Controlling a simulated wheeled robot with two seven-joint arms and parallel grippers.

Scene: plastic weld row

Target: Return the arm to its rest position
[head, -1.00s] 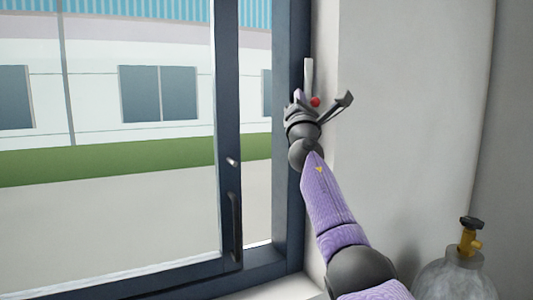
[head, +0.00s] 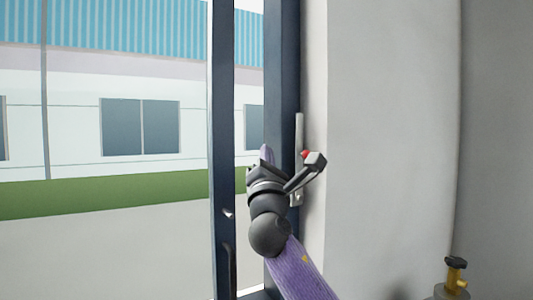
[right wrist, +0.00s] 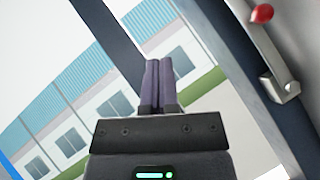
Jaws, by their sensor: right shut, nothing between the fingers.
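My right arm comes up from the bottom in the head view. My right gripper (head: 266,151) is shut and empty in front of the window opening. In the right wrist view its two fingers (right wrist: 158,68) lie together with nothing between them. A pale metal lever (head: 299,130) with a red knob (head: 306,153) is on the window's right frame, just right of the gripper. The lever's bracket also shows in the right wrist view (right wrist: 281,88), apart from the fingers. The wrist's grey bracket partly covers the lever in the head view. My left gripper is out of view.
The dark window frame (head: 283,60) and sash bar (head: 222,120) stand close to the arm. A plain wall (head: 390,130) is on the right. A gas cylinder's yellow valve (head: 455,277) shows at the bottom right. A building is visible outside.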

